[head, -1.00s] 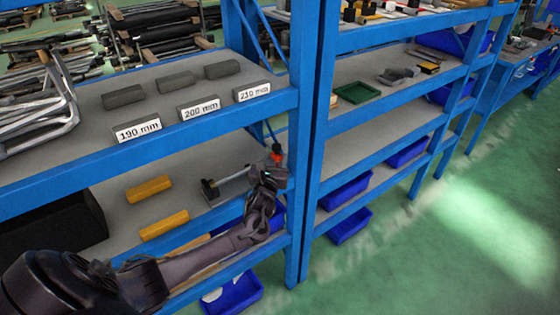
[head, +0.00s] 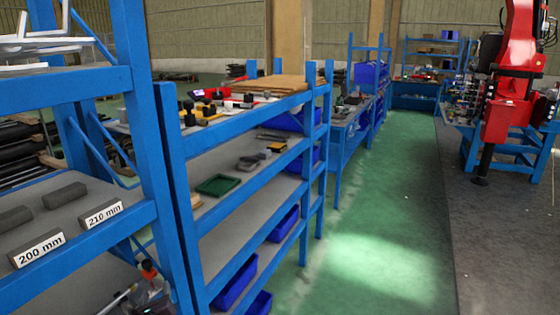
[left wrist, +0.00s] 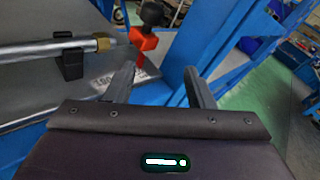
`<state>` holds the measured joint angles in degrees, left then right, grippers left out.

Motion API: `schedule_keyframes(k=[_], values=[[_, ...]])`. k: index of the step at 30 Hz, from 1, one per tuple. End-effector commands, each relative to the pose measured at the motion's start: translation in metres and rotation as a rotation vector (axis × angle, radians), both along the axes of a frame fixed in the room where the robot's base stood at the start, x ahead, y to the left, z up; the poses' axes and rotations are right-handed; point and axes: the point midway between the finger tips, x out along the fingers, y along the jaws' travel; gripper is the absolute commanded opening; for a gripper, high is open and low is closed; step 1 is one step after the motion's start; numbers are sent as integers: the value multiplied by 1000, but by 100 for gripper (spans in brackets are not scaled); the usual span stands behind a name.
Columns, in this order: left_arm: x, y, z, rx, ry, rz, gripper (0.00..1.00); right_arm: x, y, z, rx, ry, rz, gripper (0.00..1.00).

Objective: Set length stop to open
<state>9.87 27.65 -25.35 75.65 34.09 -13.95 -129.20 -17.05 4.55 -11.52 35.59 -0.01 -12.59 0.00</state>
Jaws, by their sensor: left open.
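A red length stop (left wrist: 144,42) with a black knob on top shows at the top middle of the left wrist view. A grey rod with a brass-coloured end (left wrist: 103,42) lies in a black holder (left wrist: 69,62) to its left and points toward it. My left gripper (left wrist: 163,78) is open, with one finger on each side below the red stop. I see nothing between the fingers. In the head view the red stop (head: 148,268) and my left gripper (head: 152,292) are at the bottom edge, mostly cut off. My right gripper is in neither view.
A blue shelf post (head: 150,130) stands close by the gripper. Above, a shelf holds dark blocks with 200 mm (head: 40,248) and 210 mm (head: 104,214) labels. A green tray (head: 217,185) lies on the neighbouring rack. The green floor to the right is open.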

Motion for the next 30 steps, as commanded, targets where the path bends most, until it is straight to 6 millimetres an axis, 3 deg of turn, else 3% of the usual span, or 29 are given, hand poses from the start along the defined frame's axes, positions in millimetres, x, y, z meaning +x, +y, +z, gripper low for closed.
schedule_keyframes(k=[3,6,12,18,30], values=[[-33,-53,-29,-430,47,51,49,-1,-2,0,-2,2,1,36],[-69,-96,-44,-810,97,158,49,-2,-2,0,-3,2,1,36],[-153,-160,-42,-1436,174,517,49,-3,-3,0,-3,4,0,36],[-222,-184,-21,-1766,169,899,49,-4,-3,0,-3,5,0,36],[-300,-190,16,-1972,43,1387,49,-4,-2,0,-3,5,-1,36]])
